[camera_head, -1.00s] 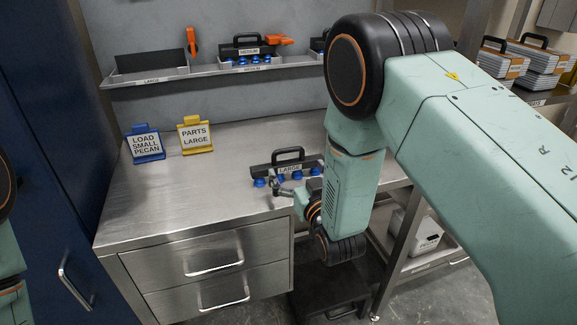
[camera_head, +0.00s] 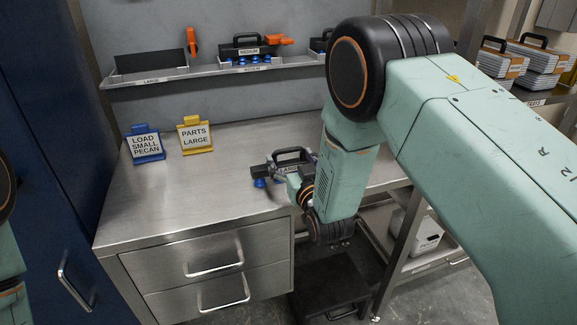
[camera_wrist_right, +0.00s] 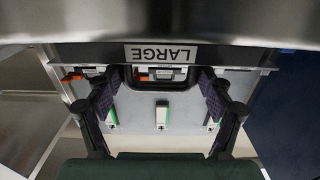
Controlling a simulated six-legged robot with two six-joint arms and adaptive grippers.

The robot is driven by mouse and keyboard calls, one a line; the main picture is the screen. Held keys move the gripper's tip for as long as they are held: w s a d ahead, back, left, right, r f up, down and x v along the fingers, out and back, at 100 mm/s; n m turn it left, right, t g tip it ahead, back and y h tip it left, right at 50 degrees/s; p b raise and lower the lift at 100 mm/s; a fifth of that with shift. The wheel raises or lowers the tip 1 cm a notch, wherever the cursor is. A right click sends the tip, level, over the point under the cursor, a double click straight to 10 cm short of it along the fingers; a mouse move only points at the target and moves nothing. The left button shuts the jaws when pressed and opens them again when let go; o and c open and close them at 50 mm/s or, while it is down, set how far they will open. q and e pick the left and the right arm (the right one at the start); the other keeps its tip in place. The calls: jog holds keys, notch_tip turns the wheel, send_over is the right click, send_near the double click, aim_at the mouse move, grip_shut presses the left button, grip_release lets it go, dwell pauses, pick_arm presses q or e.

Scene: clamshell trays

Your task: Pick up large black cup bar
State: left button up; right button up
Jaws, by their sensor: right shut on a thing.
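The large black cup bar (camera_head: 264,171), with a LARGE label, an arched handle and blue cups under it, is at the right part of the steel bench in the head view. My right gripper (camera_head: 296,174) is at the bar's front, shut on it, and covers its right part and some cups. In the right wrist view the LARGE label (camera_wrist_right: 162,54) is upside down, and my right fingers (camera_wrist_right: 160,80) stand on either side of the handle. The exact finger contact is hard to see. My left gripper is out of view.
A blue sign (camera_head: 146,145) and a yellow sign (camera_head: 195,136) stand on the bench to the left. A wall shelf (camera_head: 195,75) above holds a MEDIUM bar (camera_head: 245,48) and orange parts. The bench's middle is clear. Drawers (camera_head: 210,255) are below.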

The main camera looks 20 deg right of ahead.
jog(key=c, duration=0.6)
jog(key=shift+r, duration=0.2)
